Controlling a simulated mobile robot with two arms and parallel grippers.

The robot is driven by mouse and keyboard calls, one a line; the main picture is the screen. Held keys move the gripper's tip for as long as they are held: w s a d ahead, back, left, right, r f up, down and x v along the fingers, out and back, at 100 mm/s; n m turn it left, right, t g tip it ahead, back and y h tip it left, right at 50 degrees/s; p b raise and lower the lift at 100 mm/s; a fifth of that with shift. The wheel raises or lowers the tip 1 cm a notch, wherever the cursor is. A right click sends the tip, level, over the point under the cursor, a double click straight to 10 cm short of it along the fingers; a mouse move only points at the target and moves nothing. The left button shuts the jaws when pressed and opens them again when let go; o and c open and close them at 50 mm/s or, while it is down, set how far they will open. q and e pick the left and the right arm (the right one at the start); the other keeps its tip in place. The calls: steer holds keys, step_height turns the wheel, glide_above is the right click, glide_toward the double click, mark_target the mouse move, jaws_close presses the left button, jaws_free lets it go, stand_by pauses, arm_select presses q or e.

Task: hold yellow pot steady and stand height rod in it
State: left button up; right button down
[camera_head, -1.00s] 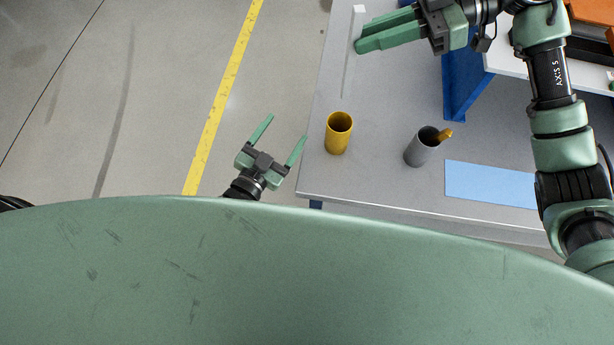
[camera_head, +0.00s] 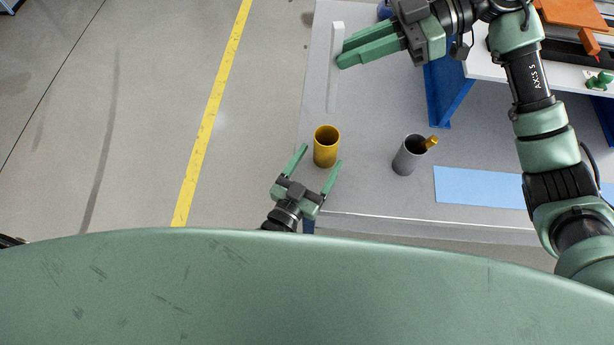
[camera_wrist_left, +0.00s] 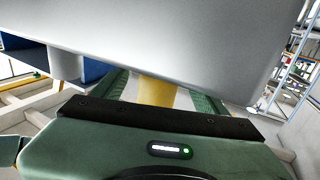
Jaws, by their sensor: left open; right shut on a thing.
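The yellow pot (camera_head: 326,150) stands upright near the table's left front edge. My left gripper (camera_head: 320,157) is open, with its fingertips at either side of the pot's near part; I cannot tell whether they touch it. In the left wrist view the pot (camera_wrist_left: 157,91) shows between the two fingers. My right gripper (camera_head: 344,55) is shut on the pale height rod (camera_head: 336,75) at the fingertips. The rod is upright, beyond the pot and apart from it. Its lower end is near the table, but contact is unclear.
A grey pot (camera_head: 408,158) with an orange-brown piece in it stands right of the yellow pot. A light blue mat (camera_head: 480,188) lies farther right. A blue-legged white shelf (camera_head: 500,66) stands at the back right. The grey table (camera_head: 370,125) between is clear.

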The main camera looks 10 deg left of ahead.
mark_target(326, 138)
arm_select(q)
steer(key=shift+x, duration=1.35)
steer(key=c, duration=1.5)
arm_select(e)
steer(key=shift+f, duration=6.45)
steer(key=c, duration=1.3)
jaws_free()
steer(key=shift+c, duration=0.2)
steer(key=v, duration=1.2)
